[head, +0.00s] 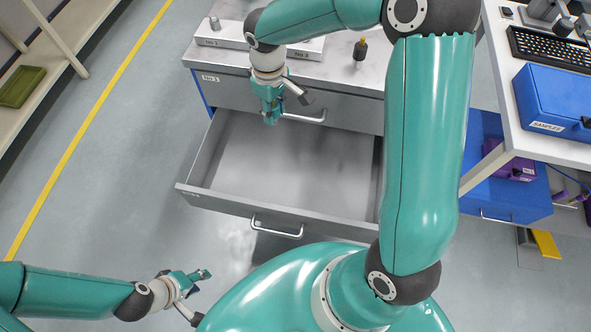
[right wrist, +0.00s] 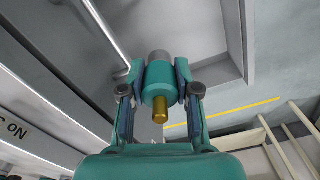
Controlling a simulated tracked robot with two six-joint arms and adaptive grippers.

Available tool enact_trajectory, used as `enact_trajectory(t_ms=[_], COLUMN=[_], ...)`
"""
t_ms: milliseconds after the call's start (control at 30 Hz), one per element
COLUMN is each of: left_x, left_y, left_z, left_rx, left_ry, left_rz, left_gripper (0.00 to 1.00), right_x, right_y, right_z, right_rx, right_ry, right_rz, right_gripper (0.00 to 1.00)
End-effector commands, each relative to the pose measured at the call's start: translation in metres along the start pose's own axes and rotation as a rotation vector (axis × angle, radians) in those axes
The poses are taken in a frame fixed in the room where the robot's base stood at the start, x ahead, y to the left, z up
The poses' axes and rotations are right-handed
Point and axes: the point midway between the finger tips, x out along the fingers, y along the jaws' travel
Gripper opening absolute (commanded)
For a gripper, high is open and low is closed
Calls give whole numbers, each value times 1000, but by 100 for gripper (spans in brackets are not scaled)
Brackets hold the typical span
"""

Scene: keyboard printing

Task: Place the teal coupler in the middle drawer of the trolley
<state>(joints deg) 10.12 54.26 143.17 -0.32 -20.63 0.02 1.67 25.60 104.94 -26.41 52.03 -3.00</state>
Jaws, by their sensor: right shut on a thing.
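The teal coupler (right wrist: 157,84) is a teal cylinder with a grey end and a brass tip. It shows in the right wrist view between the two fingers of my right gripper (right wrist: 155,88), which is shut on it. In the head view my right gripper (head: 271,116) hangs over the back left part of the open drawer (head: 250,208), below the top drawer front of the grey trolley (head: 222,90). The visible drawer floor is empty; my right arm hides its right end. My left gripper (head: 205,276) is low at the left, away from the drawer; its jaws are too small to judge.
At the right, a blue box (head: 552,100) and a keyboard (head: 545,48) sit on a white table. The floor left of the trolley is clear.

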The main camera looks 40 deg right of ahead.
Motion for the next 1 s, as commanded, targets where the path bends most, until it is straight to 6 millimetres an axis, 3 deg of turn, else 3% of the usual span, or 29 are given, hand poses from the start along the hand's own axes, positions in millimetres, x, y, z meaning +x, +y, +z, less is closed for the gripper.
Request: enact_trajectory(t_ms=[33,200,400,533,767,1000], left_x=[35,87,134,149,159,173], left_y=[-12,-32,-48,-54,-57,-62], left_z=[0,-1,-1,-1,-1,-2], left_rx=[0,0,0,0,0,0], left_ry=[0,0,1,1,1,1], left_rz=[0,0,0,0,0,0], left_gripper=[40,40,40,40,40,40], right_x=[26,50,72,77,93,152], right_y=[8,28,43,47,49,47], right_z=[9,38,69,82,90,90], right_rx=[-41,-223,-405,-480,-529,-529], right_ry=[3,2,2,3,-1,-4], right_rz=[1,0,-5,-9,-14,-17], right_gripper=[0,0,0,0,0,0])
